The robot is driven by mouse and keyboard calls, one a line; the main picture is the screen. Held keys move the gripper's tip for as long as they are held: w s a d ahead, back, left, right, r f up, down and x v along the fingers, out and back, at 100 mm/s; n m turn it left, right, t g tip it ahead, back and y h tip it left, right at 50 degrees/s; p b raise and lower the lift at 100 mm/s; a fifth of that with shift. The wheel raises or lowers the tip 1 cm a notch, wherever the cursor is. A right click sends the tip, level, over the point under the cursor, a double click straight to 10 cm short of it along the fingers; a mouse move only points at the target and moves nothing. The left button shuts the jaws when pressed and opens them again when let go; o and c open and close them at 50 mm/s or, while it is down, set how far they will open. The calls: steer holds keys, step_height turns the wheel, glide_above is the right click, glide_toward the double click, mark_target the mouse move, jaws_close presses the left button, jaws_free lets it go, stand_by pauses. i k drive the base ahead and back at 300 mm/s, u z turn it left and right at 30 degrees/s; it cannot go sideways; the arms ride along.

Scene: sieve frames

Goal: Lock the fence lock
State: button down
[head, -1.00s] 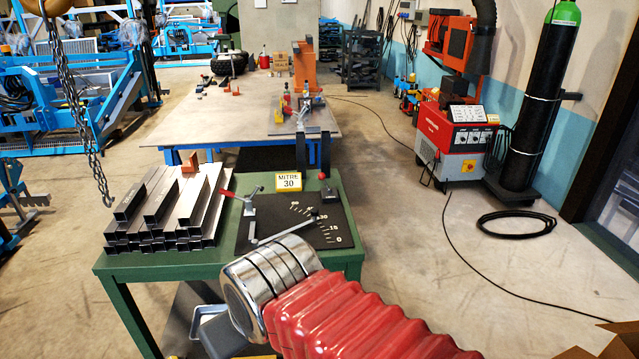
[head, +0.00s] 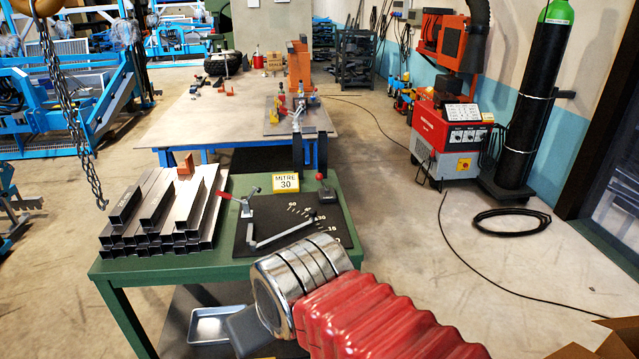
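The green bench (head: 240,268) carries a black mitre plate (head: 265,212) with white angle marks. A grey fence bar (head: 283,235) lies slantwise across the plate, its right end near the marks. A red-handled lever (head: 232,196) stands at the plate's left back edge, its handle pointing left. A dark block with a red ball knob (head: 320,177) stands at the right back. I cannot tell which of these two is the fence lock, nor whether it is locked. My arm, red bellows and chrome wrist, reaches in from the lower right, in front of the bench.
Steel square tubes (head: 150,235) are stacked on the bench's left side, beside the plate. A yellow "MITRE 30" sign (head: 286,182) stands behind the plate. A metal tray (head: 210,325) lies low under the bench.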

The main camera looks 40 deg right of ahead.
mark_target(318, 177)
steer(key=u, duration=0.05)
steer(key=i, duration=1)
steer(key=z, duration=0.05)
